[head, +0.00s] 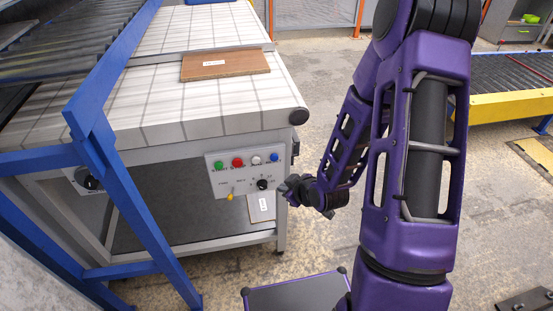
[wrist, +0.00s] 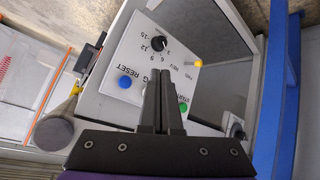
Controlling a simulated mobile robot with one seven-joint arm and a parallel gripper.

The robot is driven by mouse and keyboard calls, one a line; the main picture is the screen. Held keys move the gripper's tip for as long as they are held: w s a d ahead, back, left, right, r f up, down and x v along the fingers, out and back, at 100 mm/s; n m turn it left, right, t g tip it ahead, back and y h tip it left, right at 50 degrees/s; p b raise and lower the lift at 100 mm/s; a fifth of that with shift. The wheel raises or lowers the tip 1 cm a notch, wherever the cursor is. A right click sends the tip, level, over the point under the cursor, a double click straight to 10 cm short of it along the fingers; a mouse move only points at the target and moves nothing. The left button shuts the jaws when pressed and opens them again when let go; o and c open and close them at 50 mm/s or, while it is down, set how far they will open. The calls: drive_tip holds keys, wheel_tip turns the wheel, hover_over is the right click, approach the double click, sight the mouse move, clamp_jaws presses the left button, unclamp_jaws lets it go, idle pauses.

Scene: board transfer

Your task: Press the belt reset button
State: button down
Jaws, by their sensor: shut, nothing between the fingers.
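The blue reset button (head: 275,157) is at the right end of the top row on a light grey control panel (head: 219,187). It also shows in the wrist view (wrist: 125,82) beside the word RESET, left of my fingers. My gripper (head: 284,188) is shut and empty, near the panel's lower right in the head view. In the wrist view the shut fingers (wrist: 160,72) reach over the panel between the blue button and the green button (wrist: 183,107). Contact with the panel cannot be told.
Beside the blue button are white (head: 256,160), red (head: 238,162) and green (head: 219,165) buttons. Below are a black knob (head: 262,184) and a yellow switch (head: 229,196). A brown board (head: 225,66) lies on the belt (head: 165,112). A blue frame (head: 115,190) stands at left.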

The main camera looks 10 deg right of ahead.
drive_tip(key=shift+w, duration=0.1)
drive_tip(key=w, duration=0.8)
drive_tip(key=shift+w, duration=0.35)
drive_tip(key=shift+w, duration=0.15)
idle(1.8)
drive_tip(key=shift+w, duration=0.25)
drive_tip(key=shift+w, duration=0.45)
idle(0.6)
drive_tip(key=shift+s, duration=0.85)
drive_tip(key=shift+s, duration=2.55)
